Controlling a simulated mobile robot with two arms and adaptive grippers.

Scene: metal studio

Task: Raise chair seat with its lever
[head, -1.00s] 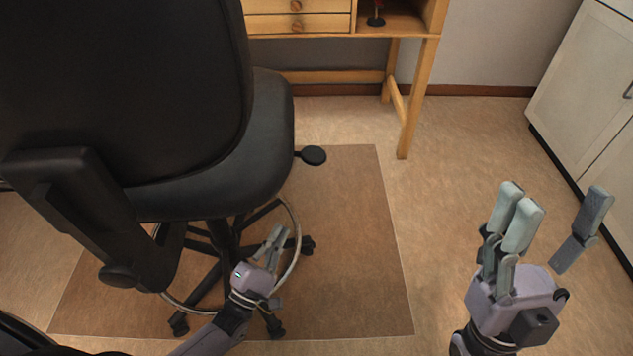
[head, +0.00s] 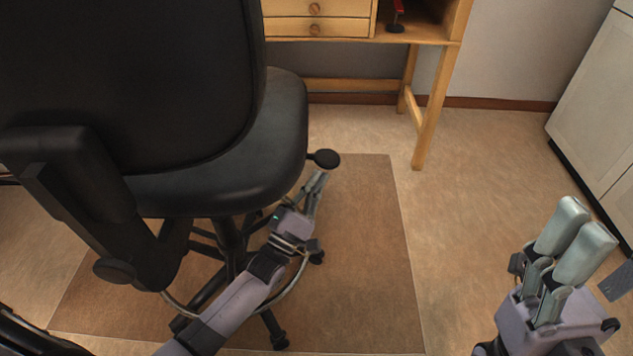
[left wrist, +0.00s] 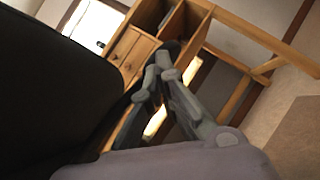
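The office chair has a black seat (head: 230,180) and a tall black backrest (head: 120,70). A black lever with a round flat paddle (head: 323,158) sticks out from the seat's right side. My left gripper (head: 320,178) has its fingertips just below the paddle in the head view. In the left wrist view its fingers (left wrist: 161,73) converge with their tips together, and a dark shape, likely the paddle, shows just beyond them. I cannot tell whether they touch it. My right gripper (head: 600,262) is open and empty at the lower right, its thumb cut by the picture edge.
The chair's base and ring stand on a brown mat (head: 375,270). A wooden desk (head: 435,105) with drawers stands behind, and a white cabinet (head: 600,100) at the right. The floor between mat and cabinet is clear.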

